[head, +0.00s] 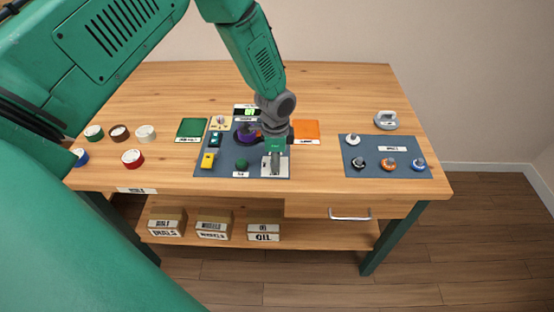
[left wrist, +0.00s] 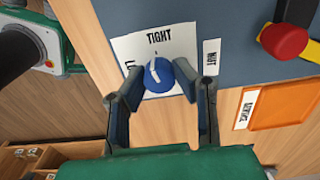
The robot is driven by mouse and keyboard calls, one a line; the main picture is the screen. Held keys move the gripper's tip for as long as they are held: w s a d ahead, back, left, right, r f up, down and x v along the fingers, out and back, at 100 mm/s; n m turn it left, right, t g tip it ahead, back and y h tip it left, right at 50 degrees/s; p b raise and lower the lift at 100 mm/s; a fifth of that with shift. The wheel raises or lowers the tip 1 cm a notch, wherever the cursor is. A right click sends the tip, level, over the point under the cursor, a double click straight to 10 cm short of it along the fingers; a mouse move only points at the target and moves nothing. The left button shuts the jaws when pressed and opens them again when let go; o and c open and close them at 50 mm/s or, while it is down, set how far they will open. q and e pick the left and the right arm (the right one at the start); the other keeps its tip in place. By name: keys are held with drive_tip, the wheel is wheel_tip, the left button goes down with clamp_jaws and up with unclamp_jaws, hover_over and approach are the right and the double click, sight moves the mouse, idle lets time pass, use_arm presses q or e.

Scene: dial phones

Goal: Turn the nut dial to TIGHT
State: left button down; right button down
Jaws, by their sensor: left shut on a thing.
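The nut dial (left wrist: 163,76) is a round blue knob with a white line across its top, on a white plate (left wrist: 130,48). TIGHT is printed above the knob, and another word starting with L is partly hidden at left. The white line runs up and slightly left in the left wrist view; its exact setting is hard to tell. A NUT label (left wrist: 210,58) lies to the right. My left gripper (left wrist: 160,88) is shut on the dial, one finger on each side. In the head view the left gripper (head: 276,162) covers the knob above the white plate (head: 284,171).
A green knob (head: 241,163), a yellow block (head: 208,160) and a purple part (head: 246,133) sit close by on the panel. An orange tray (head: 306,130) is just behind right. Another blue panel (head: 370,142) with several knobs lies further right. The bench's front edge is near.

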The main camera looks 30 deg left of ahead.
use_arm(q)
drive_tip(key=shift+w+a+r+m, duration=0.1)
drive_tip(key=shift+m, duration=0.55)
drive_tip(key=shift+a+r+m, duration=0.1)
drive_tip(key=shift+m, duration=0.55)
drive_tip(key=c, duration=1.3)
unclamp_jaws()
drive_tip(key=shift+c, duration=0.2)
drive_tip(key=shift+o, duration=0.2)
drive_tip(key=shift+f, duration=0.1)
wheel_tip(320, 180, up, 12)
drive_tip(key=shift+a+f, duration=0.1)
